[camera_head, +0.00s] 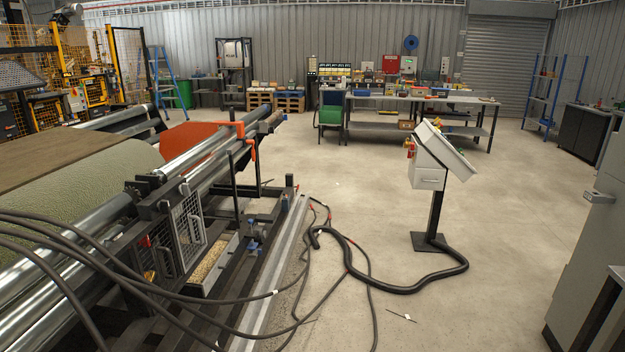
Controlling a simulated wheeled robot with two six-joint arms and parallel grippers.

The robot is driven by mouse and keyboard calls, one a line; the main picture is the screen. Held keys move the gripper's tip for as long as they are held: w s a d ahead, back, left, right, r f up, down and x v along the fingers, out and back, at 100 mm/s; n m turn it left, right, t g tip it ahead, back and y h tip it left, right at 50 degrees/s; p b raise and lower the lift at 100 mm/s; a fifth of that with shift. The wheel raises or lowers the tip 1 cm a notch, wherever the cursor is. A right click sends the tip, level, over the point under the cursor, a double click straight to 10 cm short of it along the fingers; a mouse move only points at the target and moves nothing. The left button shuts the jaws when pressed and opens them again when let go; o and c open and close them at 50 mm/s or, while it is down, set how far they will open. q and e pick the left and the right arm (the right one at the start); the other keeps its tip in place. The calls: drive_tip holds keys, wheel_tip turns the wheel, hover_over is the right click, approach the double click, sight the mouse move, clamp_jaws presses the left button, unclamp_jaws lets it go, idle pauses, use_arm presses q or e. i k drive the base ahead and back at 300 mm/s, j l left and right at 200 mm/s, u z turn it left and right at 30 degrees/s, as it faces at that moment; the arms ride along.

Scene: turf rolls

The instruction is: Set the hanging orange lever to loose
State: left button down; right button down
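A small orange lever (252,149) hangs down at the far end of the roller machine, left of the picture's middle. It hangs below an orange bracket (238,129) beside the ends of the metal rollers (195,150). It is too small and far off to read any marking or tell its setting. A larger orange-red panel (190,141) sits behind the rollers. Neither of my grippers shows in the head view.
Black hoses (400,289) lie across the floor right of the machine and arch over its near side. A control box (428,173) stands on a post with a flat base. Open concrete floor lies between them and the workbench (420,99). A grey cabinet (595,230) borders the right edge.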

sight(248, 142)
drive_tip(key=i, duration=3.65)
